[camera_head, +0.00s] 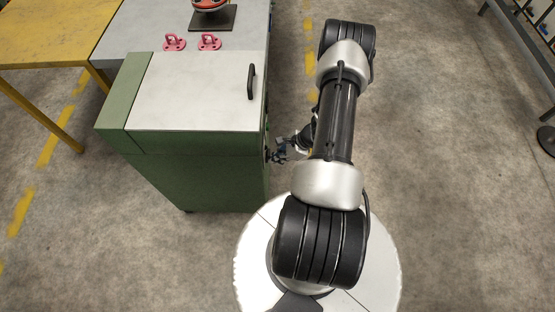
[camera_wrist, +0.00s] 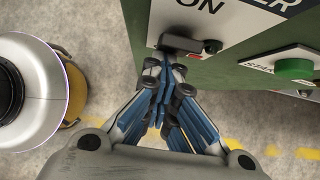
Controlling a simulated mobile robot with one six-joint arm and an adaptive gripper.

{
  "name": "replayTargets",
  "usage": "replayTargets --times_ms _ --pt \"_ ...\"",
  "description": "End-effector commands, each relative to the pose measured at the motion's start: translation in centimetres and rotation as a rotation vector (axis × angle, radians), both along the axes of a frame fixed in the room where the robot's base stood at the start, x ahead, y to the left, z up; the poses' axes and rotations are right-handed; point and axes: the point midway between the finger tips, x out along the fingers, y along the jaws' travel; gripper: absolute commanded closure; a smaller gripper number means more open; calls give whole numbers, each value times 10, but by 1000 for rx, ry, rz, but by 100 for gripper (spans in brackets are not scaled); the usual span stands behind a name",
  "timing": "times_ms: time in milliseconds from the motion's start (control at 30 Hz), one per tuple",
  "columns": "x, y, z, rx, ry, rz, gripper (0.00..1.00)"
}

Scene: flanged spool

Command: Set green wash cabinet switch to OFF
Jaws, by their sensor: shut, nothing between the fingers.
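The green wash cabinet (camera_head: 200,170) stands left of my arm in the head view, with a pale top and a black handle. In the wrist view its green side (camera_wrist: 240,68) carries a white label (camera_wrist: 185,15) reading ON. A dark switch lever (camera_wrist: 190,44) sits by this label, lying roughly across the picture. My gripper (camera_wrist: 165,68) is shut and empty, its fingertips close to the lever; I cannot tell whether they touch it. In the head view my gripper (camera_head: 275,153) is at the cabinet's right side, where the switch is hidden.
A green push button (camera_wrist: 294,68) on a white plate is right of the lever. Behind the cabinet, a grey table (camera_head: 130,28) holds two pink clamp-like parts (camera_head: 209,41) and a red item. A yellow table (camera_head: 50,30) stands left.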

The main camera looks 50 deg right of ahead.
Motion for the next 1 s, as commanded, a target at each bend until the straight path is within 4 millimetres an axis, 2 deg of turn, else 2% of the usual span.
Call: replayTargets --times_ms 367,733,1000 --pt "2 2 3 3 -5 3 100" --pt "3 1 19 1 -6 3 100" --pt "0 -3 16 -2 -3 6 100"
